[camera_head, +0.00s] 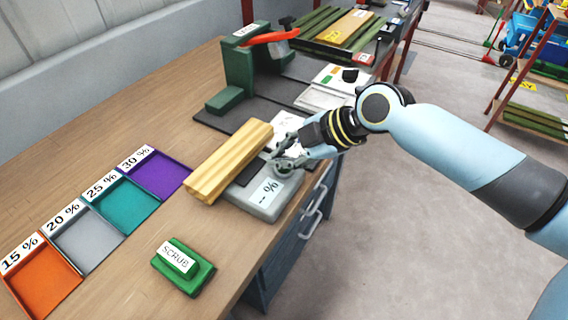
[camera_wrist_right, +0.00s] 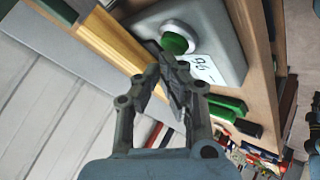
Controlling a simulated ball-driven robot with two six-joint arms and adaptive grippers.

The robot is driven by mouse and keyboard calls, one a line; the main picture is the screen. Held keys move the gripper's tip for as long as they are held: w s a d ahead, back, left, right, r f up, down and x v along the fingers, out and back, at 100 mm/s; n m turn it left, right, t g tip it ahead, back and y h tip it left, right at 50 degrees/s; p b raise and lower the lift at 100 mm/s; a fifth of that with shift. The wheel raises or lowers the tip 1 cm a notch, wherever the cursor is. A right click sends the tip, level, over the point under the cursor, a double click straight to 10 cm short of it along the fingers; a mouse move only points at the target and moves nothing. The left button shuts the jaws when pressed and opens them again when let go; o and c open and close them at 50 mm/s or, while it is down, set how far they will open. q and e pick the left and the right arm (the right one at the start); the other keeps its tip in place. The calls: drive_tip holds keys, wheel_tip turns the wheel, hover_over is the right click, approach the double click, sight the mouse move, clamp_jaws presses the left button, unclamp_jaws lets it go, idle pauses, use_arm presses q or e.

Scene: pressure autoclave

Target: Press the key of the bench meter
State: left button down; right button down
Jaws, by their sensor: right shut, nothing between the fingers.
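The bench meter (camera_head: 258,200) is a grey box on the bench with a white display reading "-- %". A wooden block (camera_head: 228,162) lies across its left part. In the right wrist view the meter (camera_wrist_right: 222,30) shows a round green key (camera_wrist_right: 174,43) in a pale ring, partly hidden by my fingers. My right gripper (camera_head: 280,162) is shut and empty, right over the key end of the meter. In the right wrist view its fingertips (camera_wrist_right: 164,58) overlap the key's lower edge; I cannot tell whether they touch it. My left gripper is not in view.
Orange, grey, teal and purple trays (camera_head: 160,177) marked with percentages line the bench's left side. A green press-like device (camera_head: 248,70) with an orange lever stands behind. The bench edge drops off just right of the meter.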

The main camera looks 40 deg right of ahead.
drive_tip(key=shift+f+b, duration=0.45)
idle(0.3)
drive_tip(key=shift+r, duration=0.1)
drive_tip(key=shift+r+p, duration=0.7)
drive_tip(key=shift+r, duration=0.1)
wheel_tip(320, 180, up, 5)
drive_tip(key=p, duration=0.4)
drive_tip(key=shift+r, duration=0.1)
idle(0.8)
